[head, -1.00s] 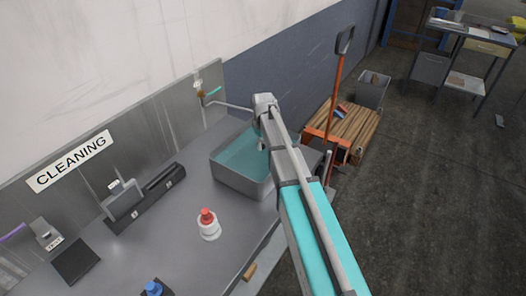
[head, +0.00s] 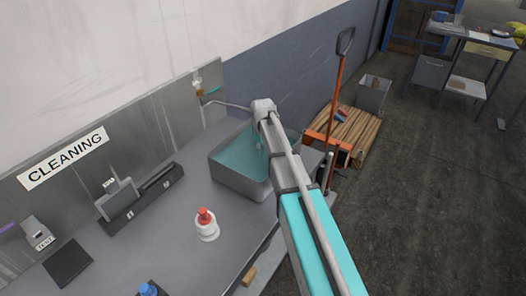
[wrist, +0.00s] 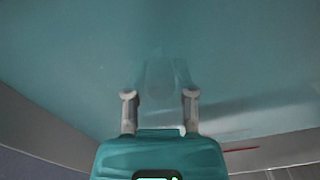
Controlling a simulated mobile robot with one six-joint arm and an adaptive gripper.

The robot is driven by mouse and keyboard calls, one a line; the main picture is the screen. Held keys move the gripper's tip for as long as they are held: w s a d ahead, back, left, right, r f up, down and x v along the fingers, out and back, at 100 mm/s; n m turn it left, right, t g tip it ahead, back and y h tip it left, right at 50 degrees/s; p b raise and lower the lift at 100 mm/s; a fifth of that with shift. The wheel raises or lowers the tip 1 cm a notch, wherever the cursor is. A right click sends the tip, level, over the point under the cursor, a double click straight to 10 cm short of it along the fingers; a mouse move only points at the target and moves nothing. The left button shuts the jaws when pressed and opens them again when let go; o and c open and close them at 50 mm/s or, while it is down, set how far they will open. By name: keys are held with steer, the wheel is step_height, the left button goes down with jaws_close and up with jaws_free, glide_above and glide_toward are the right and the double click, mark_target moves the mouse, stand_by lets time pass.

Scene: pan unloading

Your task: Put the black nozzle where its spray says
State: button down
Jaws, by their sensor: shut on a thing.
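My gripper (wrist: 160,98) points down into the grey sink basin (head: 231,181), which shows a teal inside. Its two fingers stand apart, shut on a faint, see-through pale thing (wrist: 160,78) that blends into the teal behind it. I cannot tell its exact outline or what it is. In the head view my arm reaches over the basin and mostly hides the gripper. I cannot make out a black nozzle or any spray in either view.
A white bottle with a red top (head: 206,226) stands on the counter left of the basin. A blue-topped thing (head: 149,290) is at the bottom edge. A black rack (head: 148,198), a dark pad (head: 68,262) and a "CLEANING" sign (head: 64,158) are at left.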

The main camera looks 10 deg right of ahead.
steer(key=shift+f, duration=0.1)
steer(key=shift+c, duration=2.3)
jaws_free()
step_height(320, 180, up, 12)
steer(key=p, duration=1.2)
steer(key=shift+s, duration=0.1)
steer(key=s+m, duration=0.6)
steer(key=s, duration=1.8)
steer(key=shift+s, duration=0.2)
